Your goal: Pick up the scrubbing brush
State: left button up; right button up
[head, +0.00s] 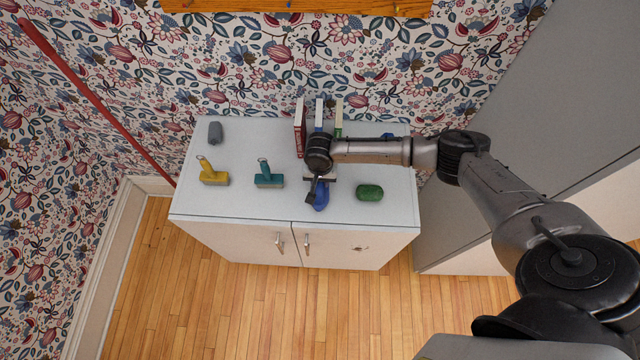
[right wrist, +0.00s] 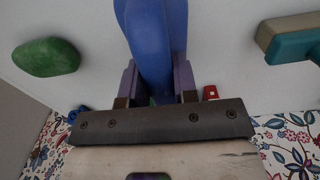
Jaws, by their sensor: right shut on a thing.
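My right gripper (head: 319,181) is over the front middle of the white cabinet top. It is shut on a smooth blue object (head: 321,197), which sticks out toward the cabinet's front edge. In the right wrist view the blue object (right wrist: 158,40) is between the two fingers (right wrist: 157,88). I see no bristles on it, so I cannot tell for sure that it is the scrubbing brush. I cannot tell whether it touches the cabinet top. A yellow-handled tool (head: 213,174) and a teal-handled tool (head: 268,176) lie to the left. My left gripper is not in view.
A green lump (head: 369,192) lies close to the right of the gripper. Several thin books (head: 299,125) stand at the back by the wall. A grey object (head: 215,132) is at the back left of the cabinet top (head: 240,207). The front left is clear.

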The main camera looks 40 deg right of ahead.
jog(key=shift+c, duration=0.6)
jog(key=shift+r, duration=0.65)
jog(key=r, duration=0.2)
jog(key=s+r+p, duration=0.1)
jog(key=shift+s+d+r, duration=0.1)
jog(key=shift+d+r, duration=0.2)
jog(key=shift+r, duration=0.1)
jog(key=s+d+r, duration=0.1)
jog(key=s+r, duration=0.1)
jog(key=s, duration=0.1)
jog(key=s+d+r, duration=0.1)
jog(key=s, duration=0.2)
jog(key=s+d+r+p, duration=0.1)
jog(key=s+r, duration=0.1)
jog(key=s, duration=0.1)
jog(key=shift+s+d+r, duration=0.1)
jog(key=shift+d+r, duration=0.2)
jog(key=shift+d, duration=0.05)
grip_shut()
grip_release()
jog(key=shift+s+r, duration=0.15)
jog(key=shift+s, duration=0.05)
